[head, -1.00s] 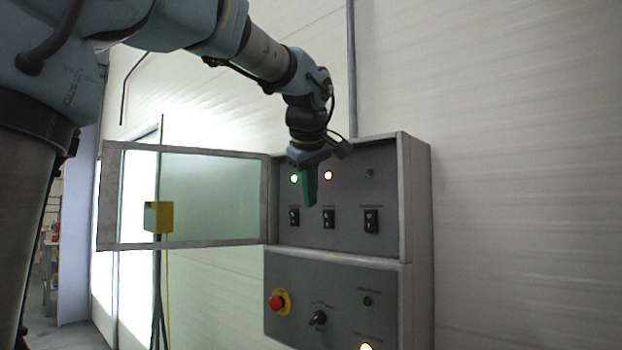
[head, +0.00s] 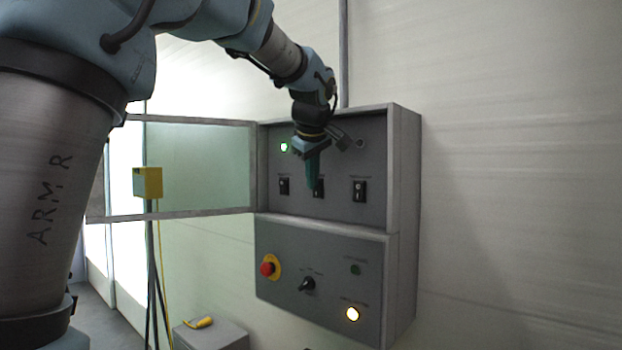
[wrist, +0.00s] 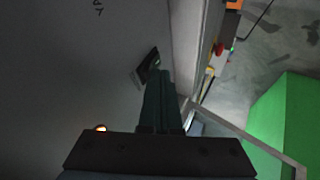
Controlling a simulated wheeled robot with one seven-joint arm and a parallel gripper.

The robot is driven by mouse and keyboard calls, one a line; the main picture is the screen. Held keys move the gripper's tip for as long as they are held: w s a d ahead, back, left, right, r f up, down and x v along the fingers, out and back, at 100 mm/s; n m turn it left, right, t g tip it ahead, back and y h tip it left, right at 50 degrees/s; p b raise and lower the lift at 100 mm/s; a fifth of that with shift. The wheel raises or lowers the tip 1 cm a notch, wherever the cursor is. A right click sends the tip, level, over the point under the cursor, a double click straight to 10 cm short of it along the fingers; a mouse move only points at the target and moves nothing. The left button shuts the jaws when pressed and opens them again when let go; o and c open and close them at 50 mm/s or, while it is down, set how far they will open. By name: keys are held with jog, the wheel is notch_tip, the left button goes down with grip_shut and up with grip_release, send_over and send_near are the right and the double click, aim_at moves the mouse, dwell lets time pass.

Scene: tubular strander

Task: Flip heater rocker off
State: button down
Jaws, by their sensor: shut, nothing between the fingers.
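Three black rocker switches sit in a row on the upper grey panel: a left one (head: 284,186), a middle one (head: 319,187) and a right one (head: 359,190). Their labels are too small to read, so I cannot tell which is the heater's. My gripper (head: 313,186) is shut and empty, pointing down in front of the middle rocker and partly covering it. In the wrist view, the closed fingertips (wrist: 159,74) are right beside a rocker (wrist: 148,64). I cannot tell whether they touch it.
A green lamp (head: 284,147) glows above the left rocker; the lamp (head: 361,144) above the right one is dark. The lower panel has a red emergency button (head: 268,267), a selector knob (head: 307,284) and a lit lamp (head: 352,314). An open glazed door (head: 196,168) extends left.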

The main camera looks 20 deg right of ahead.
jog(key=shift+d, duration=0.25)
jog(key=shift+r, duration=0.15)
jog(key=shift+w+r+p, duration=0.1)
jog(key=shift+r+p, duration=0.45)
jog(key=shift+r, duration=0.2)
